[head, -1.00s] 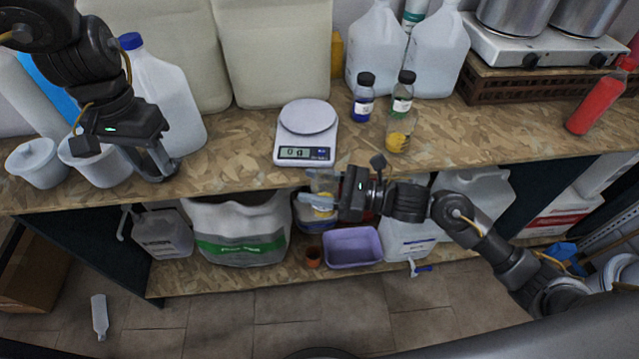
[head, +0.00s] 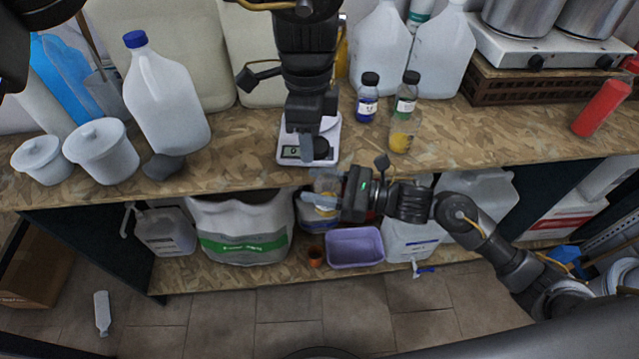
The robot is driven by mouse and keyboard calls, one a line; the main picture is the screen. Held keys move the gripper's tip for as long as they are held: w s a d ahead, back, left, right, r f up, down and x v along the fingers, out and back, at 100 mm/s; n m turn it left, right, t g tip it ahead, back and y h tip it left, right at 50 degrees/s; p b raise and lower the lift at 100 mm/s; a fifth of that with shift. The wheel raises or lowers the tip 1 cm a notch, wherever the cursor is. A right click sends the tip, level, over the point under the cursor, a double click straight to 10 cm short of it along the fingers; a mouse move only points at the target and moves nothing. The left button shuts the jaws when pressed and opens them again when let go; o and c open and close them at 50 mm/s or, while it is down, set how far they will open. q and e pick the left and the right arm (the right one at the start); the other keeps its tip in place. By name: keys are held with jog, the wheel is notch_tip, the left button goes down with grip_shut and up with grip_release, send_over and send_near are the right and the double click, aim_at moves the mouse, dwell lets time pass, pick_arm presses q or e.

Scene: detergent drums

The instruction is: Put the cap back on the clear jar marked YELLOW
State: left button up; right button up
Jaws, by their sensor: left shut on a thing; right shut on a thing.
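My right gripper (head: 330,190) is shut on a clear jar (head: 326,181), held in front of the counter's front edge; its marking is too small to read. My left gripper (head: 319,143) is shut on a small dark piece (head: 321,149), seemingly the cap, above the front of the scale and just above and behind the held jar. The cap and jar look apart. Another clear container (head: 399,138) with yellow contents stands on the counter, in front of a black-capped bottle with a green label (head: 404,105).
A white scale (head: 286,146) lies partly hidden under my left gripper. A blue-labelled bottle (head: 366,104) stands to its right. White lidded tubs (head: 102,152), a blue-capped jug (head: 165,100) and a dark grey lump (head: 163,167) are at left. A purple basin (head: 355,248) sits below.

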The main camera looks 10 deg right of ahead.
aim_at(326, 141)
pick_arm(q)
jog(key=d+m, duration=0.1)
jog(key=m, duration=0.1)
jog(key=d+m, duration=0.1)
jog(key=m, duration=0.1)
jog(key=shift+d+r, duration=0.15)
jog(key=shift+d, duration=0.15)
jog(key=shift+w+d+r+m, duration=0.1)
jog(key=shift+m, duration=0.45)
jog(key=shift+w+d+m, duration=0.1)
jog(key=shift+m, duration=0.45)
jog(key=m, duration=0.3)
jog(key=shift+s+m, duration=0.15)
jog(key=shift+m, duration=0.25)
jog(key=shift+f, duration=1.95)
jog(key=shift+a, duration=0.1)
